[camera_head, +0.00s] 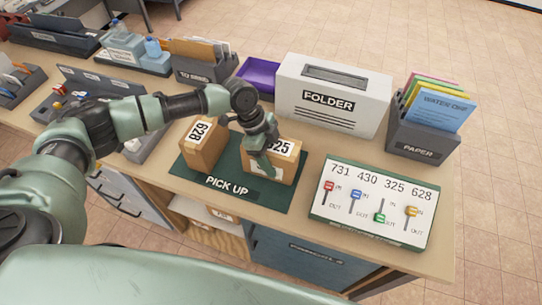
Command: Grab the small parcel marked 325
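The small parcel marked 325 (285,170) is a brown box with a white label, standing on the right part of the dark green PICK UP mat (230,185). A second brown parcel marked 628 (203,148) stands on the mat to its left. My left gripper (264,163) reaches in from the left, pointing down at parcel 325. Its fingers overlap the left part of the parcel and cover part of the label. Whether they touch or grip the box cannot be told. My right gripper is not in view.
A white board (375,200) with numbers and coloured sliders lies right of the mat. Behind stand a white FOLDER box (333,98), a grey PAPER holder (420,140), a purple tray (258,76) and a TO SEND box (200,70). Grey organizers line the left side.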

